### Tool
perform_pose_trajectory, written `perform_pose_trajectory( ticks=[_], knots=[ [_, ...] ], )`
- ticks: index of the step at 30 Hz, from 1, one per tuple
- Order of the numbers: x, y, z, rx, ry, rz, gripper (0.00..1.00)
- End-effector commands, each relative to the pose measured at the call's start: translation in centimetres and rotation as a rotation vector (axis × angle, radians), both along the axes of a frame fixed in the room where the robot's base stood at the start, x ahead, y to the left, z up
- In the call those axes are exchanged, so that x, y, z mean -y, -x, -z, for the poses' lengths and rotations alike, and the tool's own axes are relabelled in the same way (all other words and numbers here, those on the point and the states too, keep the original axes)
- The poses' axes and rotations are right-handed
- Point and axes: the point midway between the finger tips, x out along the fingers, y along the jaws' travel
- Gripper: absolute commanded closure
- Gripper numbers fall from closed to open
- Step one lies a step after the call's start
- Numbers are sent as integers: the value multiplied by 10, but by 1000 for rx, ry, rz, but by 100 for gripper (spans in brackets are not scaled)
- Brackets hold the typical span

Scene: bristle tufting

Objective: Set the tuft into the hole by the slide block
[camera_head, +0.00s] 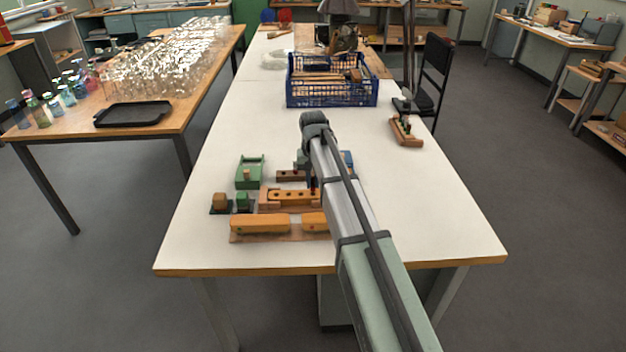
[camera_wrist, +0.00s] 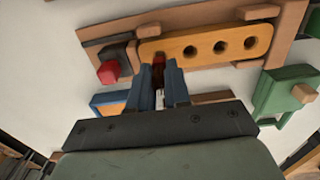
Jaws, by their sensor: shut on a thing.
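The orange block with a row of holes (camera_head: 283,195) lies on a wooden base; it also shows in the wrist view (camera_wrist: 205,39), with three open holes right of my fingers. My gripper (camera_wrist: 160,72) is shut on a dark reddish tuft (camera_wrist: 158,64), held at the left end of the block in the wrist view. The fingers and tuft cover that end, so I cannot tell whether the tuft is in a hole. A red block on a dark strip (camera_wrist: 108,72), possibly the slide block, lies just left of that end. In the head view my arm hides it.
A green tray with a small wooden block (camera_head: 250,172) stands beside the fixture. Small blocks (camera_head: 220,202) and a long orange bar (camera_head: 260,223) lie near it. A blue crate (camera_head: 330,97) stands farther back.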

Motion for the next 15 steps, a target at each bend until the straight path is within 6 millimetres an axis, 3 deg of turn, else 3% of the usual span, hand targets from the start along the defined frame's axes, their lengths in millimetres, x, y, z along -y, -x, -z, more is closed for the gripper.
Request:
perform_pose_trajectory(
  ticks=[15],
  knots=[
    [0, 0, 6, 0, 0, 0, 100]
  ],
)
